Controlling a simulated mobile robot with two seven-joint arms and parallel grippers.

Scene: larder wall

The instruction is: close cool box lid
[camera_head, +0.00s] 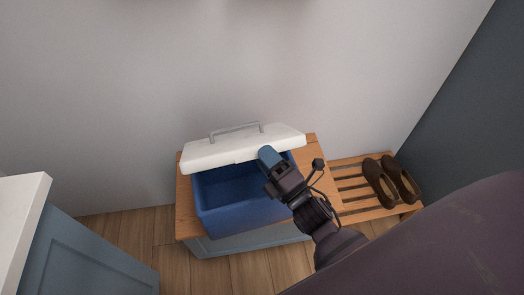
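The cool box (240,217) is a blue tub on a wooden-topped cabinet, and its inside shows empty. Its white lid (215,154), with a grey handle (236,130), is tilted up at the back, so the box stands open. My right gripper (268,155) is at the lid's front edge, over the right part of the box opening. Its blue fingertips overlap the lid in the picture; I cannot tell whether they touch it or how far apart they are. My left gripper is out of view.
A slatted wooden bench (352,190) with a pair of brown shoes (381,183) stands to the right. A blue cabinet with a white top (22,215) is at the lower left. The wall is close behind the box. My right arm covers the lower right.

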